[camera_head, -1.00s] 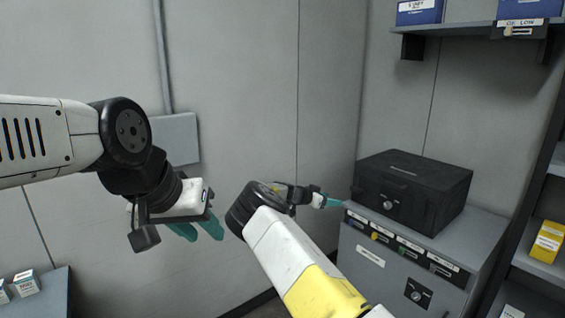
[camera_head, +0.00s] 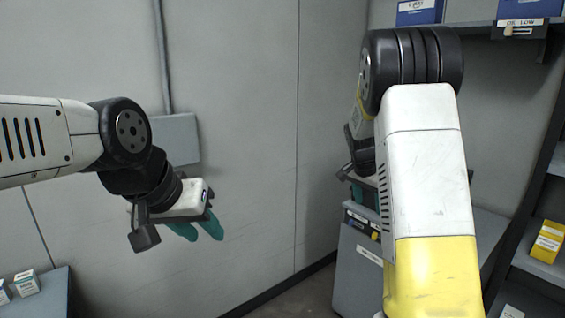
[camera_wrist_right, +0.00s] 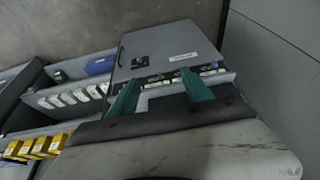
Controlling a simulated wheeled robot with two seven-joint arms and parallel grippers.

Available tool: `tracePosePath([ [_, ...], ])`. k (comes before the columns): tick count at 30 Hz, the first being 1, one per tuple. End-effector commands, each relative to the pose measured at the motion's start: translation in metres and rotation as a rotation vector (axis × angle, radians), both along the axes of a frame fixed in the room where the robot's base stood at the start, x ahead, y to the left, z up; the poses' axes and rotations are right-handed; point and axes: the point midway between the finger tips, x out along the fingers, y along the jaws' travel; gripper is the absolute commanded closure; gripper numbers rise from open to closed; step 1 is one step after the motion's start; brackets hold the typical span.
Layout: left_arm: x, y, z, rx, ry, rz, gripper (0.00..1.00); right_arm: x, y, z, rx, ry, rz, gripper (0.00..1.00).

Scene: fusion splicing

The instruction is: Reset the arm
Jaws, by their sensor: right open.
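My left gripper (camera_head: 203,231) hangs at the left in the head view, its two teal fingers apart with nothing between them. My right gripper (camera_head: 358,190) is mostly hidden behind my raised right forearm, above the front of the grey cabinet. In the right wrist view, the right gripper (camera_wrist_right: 160,95) has its two teal fingers wide apart. It is empty, and the cabinet (camera_wrist_right: 165,55) shows beyond the fingers.
The grey cabinet (camera_head: 358,275) stands at the right, partly covered by my arm. Yellow boxes (camera_head: 547,241) sit on the right rack, and a shelf (camera_head: 480,25) holds blue bins. Small boxes (camera_head: 26,283) lie on a surface at lower left. Bare wall fills the middle.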

Motion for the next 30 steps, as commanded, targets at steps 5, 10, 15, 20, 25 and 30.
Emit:
tracePosePath([
  [5,0.0,0.0,0.0,0.0,0.0,0.0,0.64,-0.065,0.026,0.046,0.144,-0.021,0.18,0.42],
  [10,0.0,0.0,0.0,0.0,0.0,0.0,0.64,-0.13,0.055,0.085,0.212,-0.072,0.391,0.42],
  [15,0.0,0.0,0.0,0.0,0.0,0.0,0.64,-0.2,0.083,0.114,0.209,-0.14,0.614,0.42],
  [20,0.0,0.0,0.0,0.0,0.0,0.0,0.64,-0.262,0.104,0.125,0.15,-0.196,0.804,0.42],
  [25,0.0,0.0,0.0,0.0,0.0,0.0,0.64,-0.302,0.117,0.123,0.079,-0.226,0.931,0.42],
  [30,0.0,0.0,0.0,0.0,0.0,0.0,0.64,-0.315,0.122,0.12,0.048,-0.232,0.976,0.42],
])
